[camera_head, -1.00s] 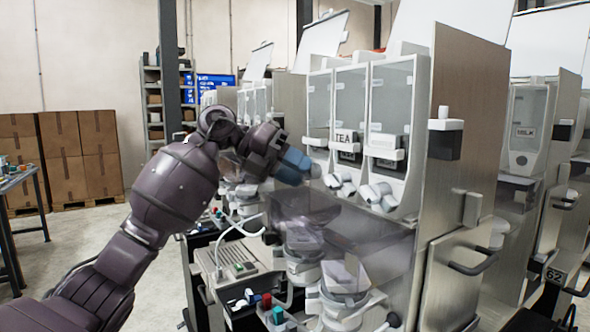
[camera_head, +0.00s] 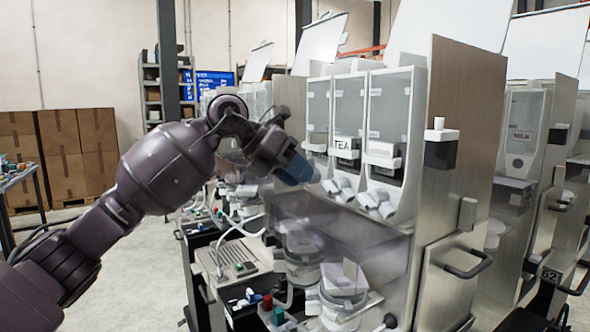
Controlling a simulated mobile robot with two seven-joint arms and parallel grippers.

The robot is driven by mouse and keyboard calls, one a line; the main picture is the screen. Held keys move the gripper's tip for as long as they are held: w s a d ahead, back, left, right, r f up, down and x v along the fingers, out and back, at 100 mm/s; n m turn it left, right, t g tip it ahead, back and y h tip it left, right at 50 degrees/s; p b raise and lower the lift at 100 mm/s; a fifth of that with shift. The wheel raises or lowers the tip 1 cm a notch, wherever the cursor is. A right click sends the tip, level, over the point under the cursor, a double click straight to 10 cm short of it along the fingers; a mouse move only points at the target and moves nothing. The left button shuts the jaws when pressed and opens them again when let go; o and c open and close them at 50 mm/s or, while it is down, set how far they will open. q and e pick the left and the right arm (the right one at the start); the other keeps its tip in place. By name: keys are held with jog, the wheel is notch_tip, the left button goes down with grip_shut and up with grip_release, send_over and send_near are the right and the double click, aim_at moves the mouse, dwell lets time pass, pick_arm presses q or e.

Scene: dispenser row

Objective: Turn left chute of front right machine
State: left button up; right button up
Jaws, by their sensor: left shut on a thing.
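The front right machine (camera_head: 391,250) has three clear canisters in a row, with a TEA label (camera_head: 346,146) on the middle one. White chutes stick out below them: the middle chute (camera_head: 340,187) and the right chute (camera_head: 376,200) show plainly. My left gripper (camera_head: 304,172) reaches in from the left, its blue fingers at the left chute below the left canister (camera_head: 318,105). It is shut on that chute, which the fingers mostly hide. How far the chute is turned cannot be seen. My right gripper is not in view.
Below the chutes is a see-through cover (camera_head: 340,222) over white cups or bowls (camera_head: 343,285). A keypad box (camera_head: 232,262) stands on the lower left. More machines stand at the right and behind. Open floor lies left, before cardboard boxes (camera_head: 70,155).

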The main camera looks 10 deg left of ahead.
pick_arm(q)
jog(key=shift+s+d+m+t+y, duration=0.15)
jog(key=shift+m+t+y, duration=0.75)
jog(key=shift+t+y, duration=0.3)
jog(key=o, duration=0.6)
jog(key=shift+s+r, duration=0.1)
jog(key=shift+r, duration=0.05)
jog(key=v, duration=1)
jog(key=shift+s+r, duration=0.15)
jog(key=shift+r, duration=0.1)
